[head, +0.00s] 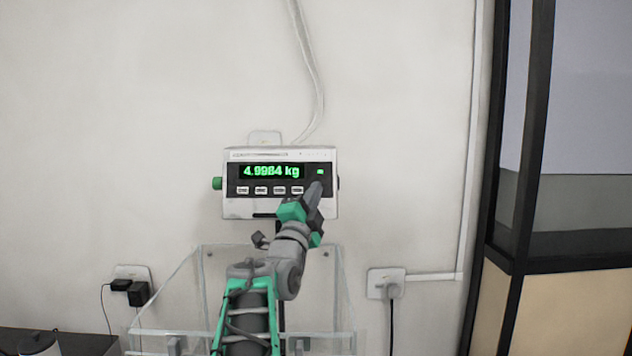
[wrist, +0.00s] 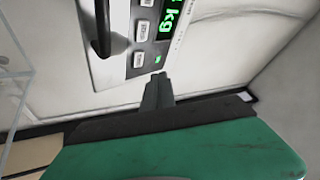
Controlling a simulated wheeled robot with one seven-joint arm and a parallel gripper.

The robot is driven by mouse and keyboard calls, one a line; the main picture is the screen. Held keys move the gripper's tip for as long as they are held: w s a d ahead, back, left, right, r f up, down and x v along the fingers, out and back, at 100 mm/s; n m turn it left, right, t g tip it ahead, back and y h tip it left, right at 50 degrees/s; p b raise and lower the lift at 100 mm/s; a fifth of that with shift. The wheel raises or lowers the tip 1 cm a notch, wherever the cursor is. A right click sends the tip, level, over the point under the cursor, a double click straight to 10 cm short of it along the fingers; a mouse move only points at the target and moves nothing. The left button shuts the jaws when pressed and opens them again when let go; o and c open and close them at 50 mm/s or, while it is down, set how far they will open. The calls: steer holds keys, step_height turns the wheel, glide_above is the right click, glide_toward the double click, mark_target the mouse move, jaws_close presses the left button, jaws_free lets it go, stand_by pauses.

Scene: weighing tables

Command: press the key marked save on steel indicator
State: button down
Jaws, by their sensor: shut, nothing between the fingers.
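The steel indicator (head: 232,207) is fixed to the wall, and its green display (head: 271,171) reads 4.9984 kg. A row of several light keys (head: 261,190) runs below the display; their markings are too small to read, so I cannot tell which is save. My gripper (head: 316,188) is shut and empty, in front of the panel's right end, right of the rightmost visible key (head: 297,190). In the wrist view, the shut fingertips (wrist: 158,80) are by the indicator's edge, near a small green light (wrist: 158,58) and the end key (wrist: 138,60). Contact cannot be told.
A clear-walled box (head: 180,275) is on the wall below the indicator. A wall socket with a plug (head: 386,283) is at lower right, and adapters (head: 137,292) are at lower left. A dark-framed cabinet (head: 545,200) stands at right. A cable (head: 312,75) hangs above the indicator.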

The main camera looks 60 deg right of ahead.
steer(key=shift+w+d+f+b, duration=0.15)
steer(key=shift+w+d+b, duration=0.1)
steer(key=shift+d, duration=0.3)
steer(key=shift+w+d+f+b, duration=0.15)
steer(key=shift+w+d, duration=0.1)
steer(key=shift+d, duration=0.25)
steer(key=shift+f, duration=0.1)
stand_by(1.2)
steer(key=shift+w+d+b, duration=0.2)
steer(key=shift+d+b, duration=0.15)
steer(key=shift+b, duration=0.3)
steer(key=shift+w+d+f+b, duration=0.15)
steer(key=shift+d+b, duration=0.15)
steer(key=shift+b, duration=0.1)
stand_by(0.5)
steer(key=shift+a+b, duration=0.35)
steer(key=shift+b, duration=0.3)
steer(key=shift+s+a+r+b, duration=0.2)
steer(key=shift+s+a+b, duration=0.1)
steer(key=shift+a, duration=0.05)
